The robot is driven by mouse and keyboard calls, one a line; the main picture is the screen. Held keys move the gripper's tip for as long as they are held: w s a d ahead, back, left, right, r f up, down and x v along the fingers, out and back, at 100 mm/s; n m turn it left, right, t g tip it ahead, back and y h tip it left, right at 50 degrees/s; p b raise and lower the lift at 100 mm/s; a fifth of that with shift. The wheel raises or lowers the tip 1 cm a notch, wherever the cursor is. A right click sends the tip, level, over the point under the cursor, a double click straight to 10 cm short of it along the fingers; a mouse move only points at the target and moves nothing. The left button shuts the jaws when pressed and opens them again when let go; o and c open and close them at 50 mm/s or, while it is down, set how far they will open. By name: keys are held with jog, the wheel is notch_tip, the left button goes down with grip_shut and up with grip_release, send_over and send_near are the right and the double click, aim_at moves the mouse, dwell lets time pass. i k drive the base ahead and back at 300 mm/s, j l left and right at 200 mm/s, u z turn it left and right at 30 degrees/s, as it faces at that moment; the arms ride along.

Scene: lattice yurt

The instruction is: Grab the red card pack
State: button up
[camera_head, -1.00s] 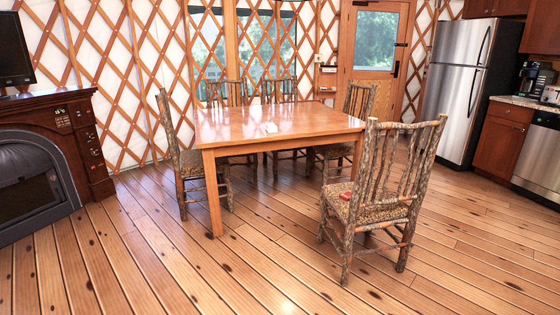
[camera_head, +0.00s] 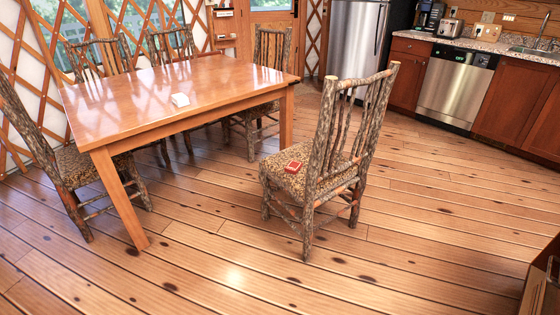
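The red card pack (camera_head: 293,166) lies flat on the patterned seat of the nearest log chair (camera_head: 345,125). My gripper is not in view.
A wooden table (camera_head: 205,85) with a small white object (camera_head: 180,99) on it stands left of the chair. More log chairs surround it, one at the near left (camera_head: 65,165). Plank floor (camera_head: 400,220) is clear in front and to the right. A brown wooden piece (camera_head: 540,285) shows at the lower right edge.

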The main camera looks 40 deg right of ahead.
aim_at(293, 167)
jog(key=i+z, duration=0.3)
jog(key=i+j+z, duration=0.3)
jog(key=i, duration=0.15)
jog(key=i+j+z, duration=0.15)
jog(key=i+z, duration=0.15)
jog(key=i+j+z, duration=0.6)
jog(key=j+z, duration=0.25)
jog(key=i+j+z, duration=0.15)
jog(key=j, duration=0.45)
jog(key=j+z, duration=0.2)
jog(key=j, duration=0.4)
jog(key=k+j+z, duration=0.15)
jog(key=j, duration=0.85)
jog(key=i, duration=0.05)
